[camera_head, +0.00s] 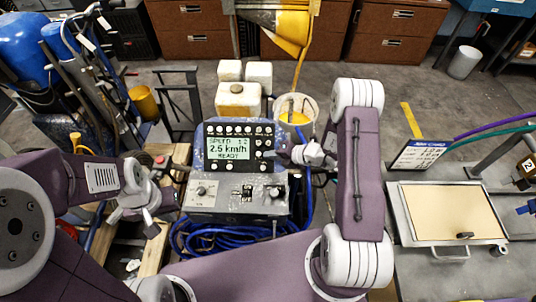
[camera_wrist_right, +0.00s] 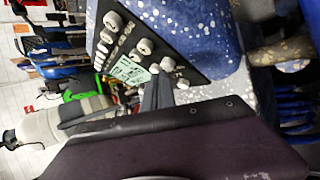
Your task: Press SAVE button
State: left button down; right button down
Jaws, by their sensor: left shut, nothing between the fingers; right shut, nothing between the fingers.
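The control panel (camera_head: 240,148) stands upright in the middle of the head view. Its lit display (camera_head: 229,148) reads "2.5 km/h" and "READY". Rows of round buttons and knobs sit above and to the right of the display. Their labels are too small to read, so I cannot tell which is SAVE. My right gripper (camera_head: 284,157) is shut and empty at the panel's right edge, close to the right-hand buttons. In the right wrist view its fingertips (camera_wrist_right: 152,98) point at the panel face (camera_wrist_right: 150,50); contact cannot be told. My left gripper (camera_head: 143,214) is shut and empty, left of the console.
A lower console box (camera_head: 237,197) with knobs sits under the panel. Blue hose (camera_head: 215,240) coils below it. A paint bucket (camera_head: 296,110) and a white jug (camera_head: 238,100) stand behind. A metal bench (camera_head: 450,270) with a framed tray is at the right.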

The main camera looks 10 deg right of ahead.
jog(key=shift+w+d+f, duration=0.1)
jog(key=shift+w+f, duration=0.2)
jog(key=shift+f, duration=0.05)
dwell(0.6)
jog(key=shift+r, duration=0.1)
jog(key=shift+s+r, duration=0.45)
jog(key=shift+r, duration=0.1)
jog(key=shift+s, duration=0.1)
jog(key=s+r+p, duration=0.1)
jog(key=s+a+r+p, duration=0.1)
jog(key=s+r+p, duration=0.1)
jog(key=shift+s+a+r, duration=0.15)
jog(key=shift+s+r, duration=0.05)
jog(key=shift+r, duration=0.05)
dwell(0.3)
dwell(1.6)
